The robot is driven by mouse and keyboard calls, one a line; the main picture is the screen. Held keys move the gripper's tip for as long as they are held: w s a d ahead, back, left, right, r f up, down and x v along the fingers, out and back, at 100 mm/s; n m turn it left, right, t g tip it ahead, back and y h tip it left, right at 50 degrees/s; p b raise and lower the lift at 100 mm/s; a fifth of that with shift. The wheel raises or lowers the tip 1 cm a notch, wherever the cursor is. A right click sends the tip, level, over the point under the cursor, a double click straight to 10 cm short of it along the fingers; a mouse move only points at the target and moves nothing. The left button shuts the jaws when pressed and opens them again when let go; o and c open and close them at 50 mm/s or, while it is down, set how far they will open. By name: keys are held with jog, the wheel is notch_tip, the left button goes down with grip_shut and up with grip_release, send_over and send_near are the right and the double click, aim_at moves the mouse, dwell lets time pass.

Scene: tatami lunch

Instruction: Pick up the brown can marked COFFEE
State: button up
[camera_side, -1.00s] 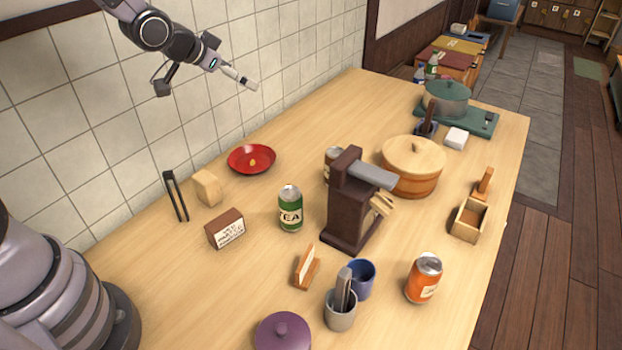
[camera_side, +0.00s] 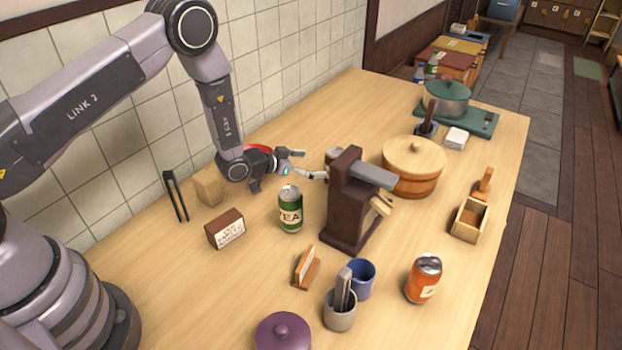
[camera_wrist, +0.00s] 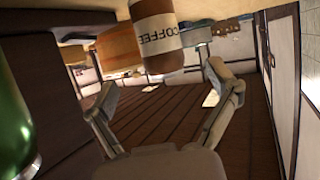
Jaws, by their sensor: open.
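The brown can marked COFFEE (camera_side: 331,155) stands behind the dark wooden stand, which hides part of it in the side view. In the wrist view the can (camera_wrist: 155,20) hangs in from the top with its white COFFEE label, ahead of and between my two fingers. My gripper (camera_side: 312,165) is low over the table, just left of the can, with its fingers spread toward it. The wrist view shows the gripper (camera_wrist: 161,78) open and empty. Whether a finger touches the can I cannot tell.
The dark wooden stand (camera_side: 340,205) is close beside the can. The green TEA can (camera_side: 290,210) stands in front of my wrist and also shows in the wrist view (camera_wrist: 12,125). The red dish (camera_side: 258,149) is mostly hidden behind my arm. A lidded wooden tub (camera_side: 410,182) is to the right.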

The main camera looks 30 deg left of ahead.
aim_at(326, 164)
jog(key=x, duration=0.7)
jog(key=shift+w+f, duration=0.1)
jog(key=shift+f, duration=0.05)
jog(key=shift+c, duration=0.2)
jog(key=c, duration=1)
